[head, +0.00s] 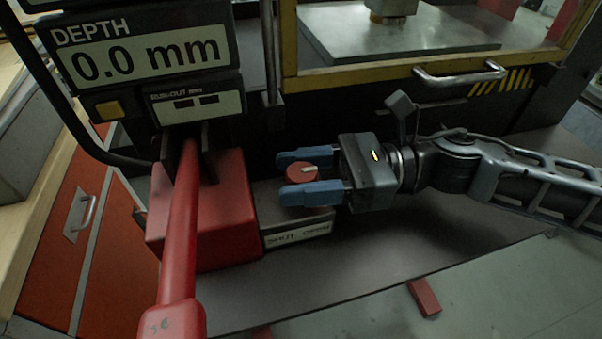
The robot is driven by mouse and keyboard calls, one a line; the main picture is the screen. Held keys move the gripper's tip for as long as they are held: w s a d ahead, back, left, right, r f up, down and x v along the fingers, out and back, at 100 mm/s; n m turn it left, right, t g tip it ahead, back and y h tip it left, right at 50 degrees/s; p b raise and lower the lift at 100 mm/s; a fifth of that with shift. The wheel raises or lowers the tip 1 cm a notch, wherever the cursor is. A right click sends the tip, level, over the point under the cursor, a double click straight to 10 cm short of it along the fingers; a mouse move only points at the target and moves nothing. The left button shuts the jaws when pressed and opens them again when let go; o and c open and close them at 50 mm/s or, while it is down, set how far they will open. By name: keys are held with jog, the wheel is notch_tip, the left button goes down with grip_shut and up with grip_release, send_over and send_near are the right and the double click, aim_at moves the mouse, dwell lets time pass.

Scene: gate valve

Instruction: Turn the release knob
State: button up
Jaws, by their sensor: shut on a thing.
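The release knob (297,175) is a small red disc with a pale pointer mark that points to the upper right. It sits on a low grey block (322,216) with a white label on its front. My gripper (285,177) comes in from the right, with one blue finger on the far side of the knob and one on the near side. It is shut on the knob. The small gaps between fingers and knob are hard to judge from this angle.
A red housing (228,215) with a long red lever (180,230) stands left of the knob. Above it a display (145,58) reads DEPTH 0.0 mm. A yellow-framed door with a metal handle (460,76) is behind. A small red block (424,297) lies in front.

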jog(key=shift+f, duration=0.1)
jog(key=o, duration=1)
jog(key=shift+c, duration=0.2)
jog(key=d, duration=0.2)
jog(key=d+b, duration=0.1)
jog(key=d, duration=0.1)
jog(key=w+d+b, duration=0.1)
jog(key=d, duration=0.2)
jog(key=shift+w+d, duration=0.1)
jog(key=shift+d, duration=0.3)
